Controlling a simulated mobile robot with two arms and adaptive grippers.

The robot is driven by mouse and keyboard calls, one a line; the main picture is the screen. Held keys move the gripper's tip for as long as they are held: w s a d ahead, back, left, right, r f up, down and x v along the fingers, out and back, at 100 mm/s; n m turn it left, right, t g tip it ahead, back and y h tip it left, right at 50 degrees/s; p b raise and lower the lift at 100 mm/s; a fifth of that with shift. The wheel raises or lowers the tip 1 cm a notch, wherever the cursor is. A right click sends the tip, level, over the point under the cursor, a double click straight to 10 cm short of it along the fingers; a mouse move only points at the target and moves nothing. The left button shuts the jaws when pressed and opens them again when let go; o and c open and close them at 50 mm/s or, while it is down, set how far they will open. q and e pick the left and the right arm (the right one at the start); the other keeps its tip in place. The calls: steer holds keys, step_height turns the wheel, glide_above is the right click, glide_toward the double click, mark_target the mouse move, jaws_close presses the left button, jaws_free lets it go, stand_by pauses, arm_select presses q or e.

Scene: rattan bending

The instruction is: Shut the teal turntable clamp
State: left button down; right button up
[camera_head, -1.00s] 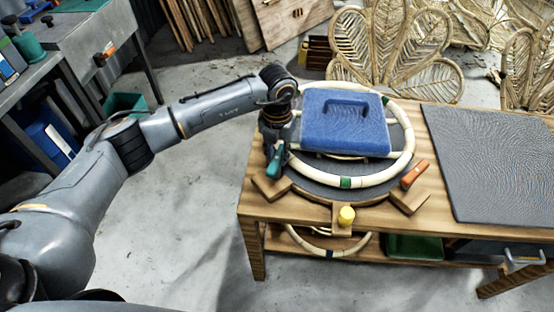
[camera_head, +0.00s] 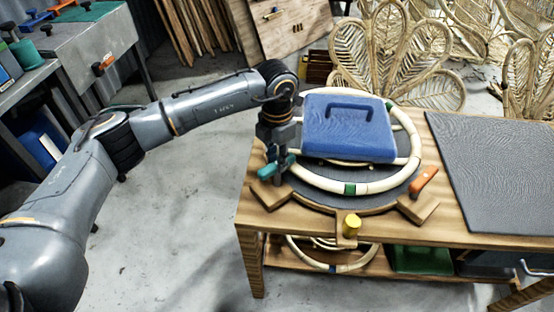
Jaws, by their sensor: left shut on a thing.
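The teal clamp handle (camera_head: 266,171) is at the left edge of the round dark turntable (camera_head: 398,187), above a wooden block. It lies slanted, close to flat. My left gripper (camera_head: 279,168) points down and is shut on the teal handle; its fingers hide part of it. A pale rattan ring (camera_head: 375,187) with green bands lies on the turntable. A blue case-like block (camera_head: 345,138) with a handle sits over the ring. My right gripper is out of view.
An orange clamp handle (camera_head: 424,181) is at the turntable's right and a yellow one (camera_head: 351,225) at its front. A dark textured mat (camera_head: 497,165) covers the wooden table's right side. Leaf-shaped rattan panels (camera_head: 395,70) stand behind. The floor at left is clear.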

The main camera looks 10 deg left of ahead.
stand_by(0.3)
arm_select(q)
steer(key=c, duration=1.1)
jaws_free()
steer(key=shift+d, duration=0.1)
step_height(320, 180, up, 12)
steer(key=shift+r, duration=0.1)
